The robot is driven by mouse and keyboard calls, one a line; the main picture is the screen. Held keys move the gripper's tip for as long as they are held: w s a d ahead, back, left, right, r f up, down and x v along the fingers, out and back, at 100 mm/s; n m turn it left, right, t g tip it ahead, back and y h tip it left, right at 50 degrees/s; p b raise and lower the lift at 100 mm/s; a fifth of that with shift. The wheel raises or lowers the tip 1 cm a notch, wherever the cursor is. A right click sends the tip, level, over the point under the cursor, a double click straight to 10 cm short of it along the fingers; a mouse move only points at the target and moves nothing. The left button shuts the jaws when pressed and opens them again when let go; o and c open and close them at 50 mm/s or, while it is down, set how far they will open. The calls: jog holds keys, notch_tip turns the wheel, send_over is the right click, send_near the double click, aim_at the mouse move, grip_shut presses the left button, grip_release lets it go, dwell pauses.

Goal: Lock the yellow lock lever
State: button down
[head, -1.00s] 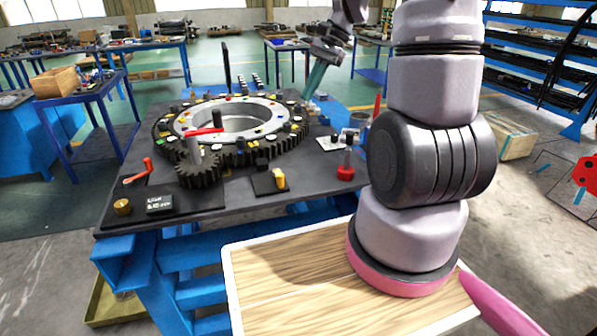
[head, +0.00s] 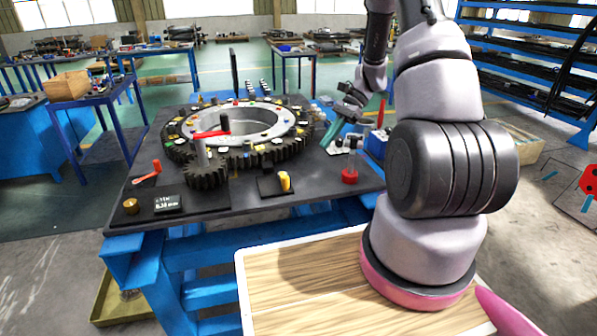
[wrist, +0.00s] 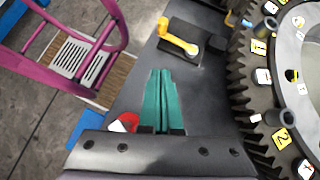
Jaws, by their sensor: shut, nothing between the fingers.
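The yellow lock lever (head: 285,181) stands on a small black plate (head: 268,186) near the front edge of the dark table. In the wrist view the lever (wrist: 178,38) lies ahead of my gripper, a short gap beyond the fingertips and slightly right. My gripper (head: 328,142) has teal fingers pressed together and empty. In the head view it is above the table's right side, behind and right of the lever. The closed fingers also show in the wrist view (wrist: 160,74).
A big toothed ring (head: 240,135) fills the table's middle, with a small gear (head: 207,176) and red handle (head: 212,133) at its front left.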

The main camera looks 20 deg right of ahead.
aim_at(283, 176)
jog(key=x, duration=0.9)
jog(key=shift+a+f, duration=0.1)
jog(key=shift+a, duration=0.1)
jog(key=a, duration=0.1)
jog(key=s+a, duration=0.1)
jog(key=a, duration=0.1)
jog(key=shift+s+a+f, duration=0.1)
jog(key=shift+s+f, duration=0.05)
jog(key=shift+f, duration=0.1)
jog(key=shift+s+a, duration=0.15)
jog(key=shift+a, duration=0.35)
